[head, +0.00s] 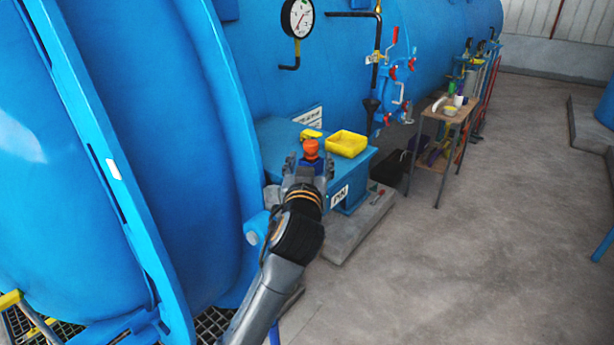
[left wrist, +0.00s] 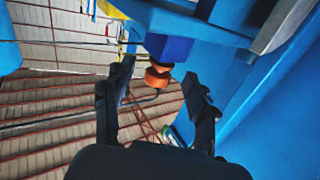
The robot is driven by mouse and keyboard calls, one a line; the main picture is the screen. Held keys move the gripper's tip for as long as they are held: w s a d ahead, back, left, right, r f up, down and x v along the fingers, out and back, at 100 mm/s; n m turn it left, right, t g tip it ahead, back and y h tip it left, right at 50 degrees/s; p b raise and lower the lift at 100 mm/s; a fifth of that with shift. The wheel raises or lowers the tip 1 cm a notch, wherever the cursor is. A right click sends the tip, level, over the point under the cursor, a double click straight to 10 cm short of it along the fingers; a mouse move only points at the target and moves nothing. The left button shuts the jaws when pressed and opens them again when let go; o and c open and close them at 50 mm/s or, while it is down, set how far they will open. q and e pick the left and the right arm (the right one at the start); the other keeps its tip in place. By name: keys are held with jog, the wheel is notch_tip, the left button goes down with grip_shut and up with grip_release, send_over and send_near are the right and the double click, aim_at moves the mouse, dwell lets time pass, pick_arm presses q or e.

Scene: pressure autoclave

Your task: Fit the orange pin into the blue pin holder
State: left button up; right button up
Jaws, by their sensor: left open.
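The orange pin (head: 311,149) shows in the head view just past my left gripper (head: 309,164), over the blue cabinet. In the left wrist view the orange pin (left wrist: 157,77) is against the end of a dark blue block (left wrist: 168,47), which looks like the blue pin holder. How deep the pin sits in it I cannot tell. My left gripper (left wrist: 158,92) is open, with one finger on each side of the pin and gaps showing on both sides. My right gripper is not in view.
A yellow tray (head: 347,144) and a small yellow object (head: 311,133) are on the blue cabinet (head: 277,131). The large blue vessel (head: 150,120) rises close on the left. A small wooden table (head: 436,111) with items stands further back.

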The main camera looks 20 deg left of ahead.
pick_arm(q)
jog(key=v, duration=0.7)
jog(key=shift+s, duration=0.1)
